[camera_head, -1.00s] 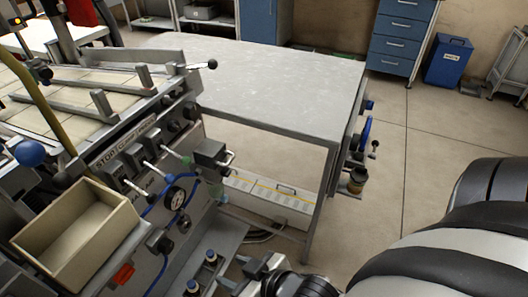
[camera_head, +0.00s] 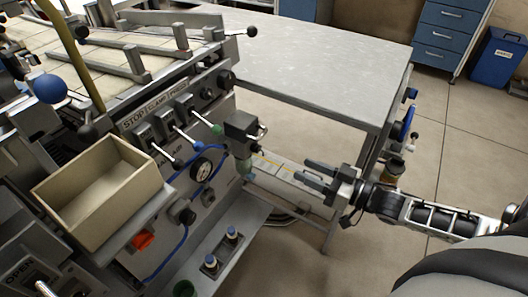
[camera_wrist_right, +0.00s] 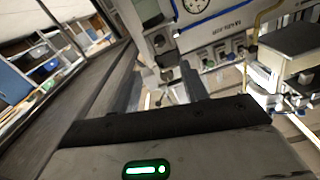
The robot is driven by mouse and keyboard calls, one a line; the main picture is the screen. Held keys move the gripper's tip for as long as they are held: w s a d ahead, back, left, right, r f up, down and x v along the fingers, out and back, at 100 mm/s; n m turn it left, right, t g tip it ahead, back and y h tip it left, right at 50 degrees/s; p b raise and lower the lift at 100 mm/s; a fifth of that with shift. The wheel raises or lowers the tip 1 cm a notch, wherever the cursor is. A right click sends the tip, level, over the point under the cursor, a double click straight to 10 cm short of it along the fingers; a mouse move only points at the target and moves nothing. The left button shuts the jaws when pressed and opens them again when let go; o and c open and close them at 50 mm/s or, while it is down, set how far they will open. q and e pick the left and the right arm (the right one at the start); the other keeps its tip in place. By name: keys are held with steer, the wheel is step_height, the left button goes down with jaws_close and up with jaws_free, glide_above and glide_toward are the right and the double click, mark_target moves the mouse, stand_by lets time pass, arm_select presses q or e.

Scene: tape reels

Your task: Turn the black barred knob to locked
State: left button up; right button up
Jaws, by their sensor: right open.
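The machine's front panel (camera_head: 190,120) carries several dark knobs. One dark knob (camera_head: 225,79) is at its upper right end, another (camera_head: 207,95) is beside it, and a blocky dark knob (camera_head: 186,214) sits below the pressure gauge (camera_head: 201,169). They are too small for me to tell which is the barred one or how it is turned. My right gripper (camera_head: 304,173) is open and empty, right of the panel and apart from it, its fingers pointing left. The gauge also shows at the top of the right wrist view (camera_wrist_right: 198,6). My left gripper is out of view.
A grey box with a lever (camera_head: 241,127) juts out at the panel's right end, between panel and gripper. A beige open bin (camera_head: 151,182) sits at the panel's left. A grey table (camera_head: 320,62) stands behind. Open floor (camera_head: 430,160) lies at right.

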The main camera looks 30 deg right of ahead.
mark_target(260, 150)
steer(key=b+x, duration=0.1)
steer(key=x, duration=1.1)
steer(key=shift+w+a, duration=0.2)
steer(key=shift+w, duration=0.15)
jaws_close()
